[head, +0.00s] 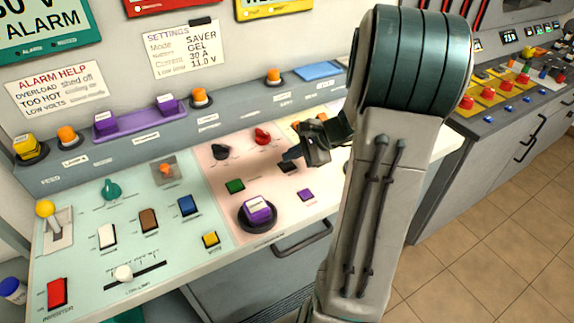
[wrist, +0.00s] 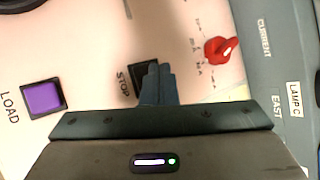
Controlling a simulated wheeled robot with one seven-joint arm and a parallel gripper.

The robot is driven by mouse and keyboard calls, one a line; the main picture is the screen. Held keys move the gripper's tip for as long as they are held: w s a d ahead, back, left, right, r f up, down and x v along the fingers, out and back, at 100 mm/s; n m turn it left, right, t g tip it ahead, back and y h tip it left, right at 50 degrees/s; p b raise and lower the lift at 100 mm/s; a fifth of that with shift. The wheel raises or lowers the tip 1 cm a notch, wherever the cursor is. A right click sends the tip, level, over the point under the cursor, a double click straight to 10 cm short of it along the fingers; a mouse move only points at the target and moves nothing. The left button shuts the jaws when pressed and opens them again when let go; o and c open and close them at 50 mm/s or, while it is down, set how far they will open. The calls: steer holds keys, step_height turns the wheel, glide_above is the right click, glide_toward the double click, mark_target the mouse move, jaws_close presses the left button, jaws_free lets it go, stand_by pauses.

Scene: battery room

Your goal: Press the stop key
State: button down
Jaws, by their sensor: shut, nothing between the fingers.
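The stop key is a small black square key (wrist: 143,72) with the word STOP printed beside it on the pale pink panel. In the head view the black key (head: 287,168) lies just below my fingertips. My gripper (head: 292,155) is shut with nothing in it and points down at the panel. In the wrist view my gripper's closed fingertips (wrist: 157,72) cover part of the key. Whether they touch it or hover just above, I cannot tell.
A purple LOAD key (wrist: 43,97) is close by, also visible in the head view (head: 305,195). A red knob (wrist: 221,50), a green key (head: 234,186) and a large purple button (head: 257,210) surround the spot. A raised ledge with orange lamps (head: 200,96) runs behind.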

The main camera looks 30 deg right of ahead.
mark_target(291, 164)
steer(key=shift+f+b, duration=0.45)
steer(key=shift+f, duration=0.1)
stand_by(0.6)
steer(key=shift+r, duration=0.15)
steer(key=shift+r+p, duration=0.6)
steer(key=shift+r, duration=0.1)
steer(key=shift+r, duration=0.1)
step_height(291, 164, up, 5)
steer(key=p, duration=0.3)
steer(key=shift+p, duration=0.4)
stand_by(0.6)
